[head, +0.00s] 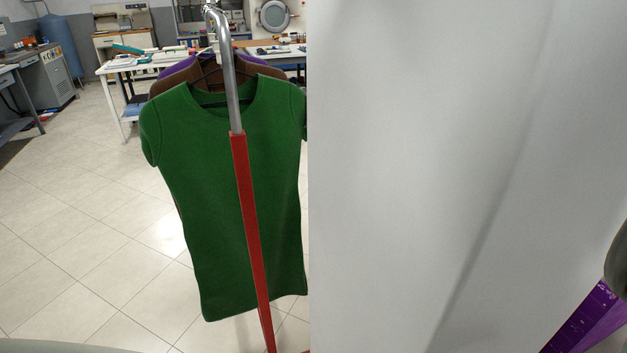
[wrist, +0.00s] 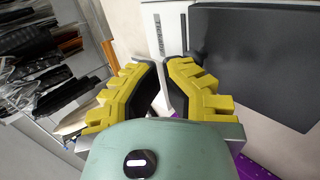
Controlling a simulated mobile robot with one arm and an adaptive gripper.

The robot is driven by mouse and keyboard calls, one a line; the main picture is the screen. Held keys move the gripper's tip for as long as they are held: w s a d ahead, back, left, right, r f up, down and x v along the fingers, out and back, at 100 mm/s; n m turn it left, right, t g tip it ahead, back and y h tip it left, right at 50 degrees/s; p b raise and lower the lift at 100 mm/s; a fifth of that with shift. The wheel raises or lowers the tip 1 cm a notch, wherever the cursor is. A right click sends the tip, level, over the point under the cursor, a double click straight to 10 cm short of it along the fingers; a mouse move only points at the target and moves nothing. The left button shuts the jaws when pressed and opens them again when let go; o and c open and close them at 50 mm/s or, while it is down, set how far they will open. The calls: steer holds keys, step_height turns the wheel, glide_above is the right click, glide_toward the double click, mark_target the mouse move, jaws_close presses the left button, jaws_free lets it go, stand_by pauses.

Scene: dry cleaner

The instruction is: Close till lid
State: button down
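My gripper (wrist: 162,62) shows in the wrist view, with two yellow stepped fingers and dark inner pads. Its fingertips are drawn together with only a thin gap, and nothing shows between them. A flat dark grey panel (wrist: 262,60) lies beyond the fingers on the right, beside a white surface (wrist: 210,16) with a narrow dark slot. The panel may belong to the till, but I cannot tell whether it is the lid. The fingers appear apart from it. I cannot identify the till in the head view.
In the head view a green shirt (head: 200,200) hangs on a rack with a red post (head: 250,215). A large white surface (head: 440,150) blocks the right side. A work table (head: 112,80) stands behind. Tiled floor (head: 90,240) is clear at left.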

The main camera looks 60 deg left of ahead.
steer(key=shift+a+f, duration=0.3)
steer(key=shift+f, duration=0.5)
steer(key=shift+w+d+r, duration=0.1)
steer(key=shift+w+d, duration=0.05)
steer(key=shift+d, duration=0.05)
steer(key=shift+r, duration=0.1)
steer(key=shift+s+a+r+p, duration=0.1)
steer(key=shift+s+r+p, duration=0.15)
steer(key=shift+r+p, duration=0.4)
steer(key=shift+w+r, duration=0.15)
steer(key=shift+r, duration=0.15)
step_height(320, 180, up, 14)
steer(key=w+p, duration=0.1)
steer(key=p, duration=0.2)
steer(key=shift+a+f+p, duration=0.15)
steer(key=shift+f+p, duration=0.1)
steer(key=shift+p, duration=0.15)
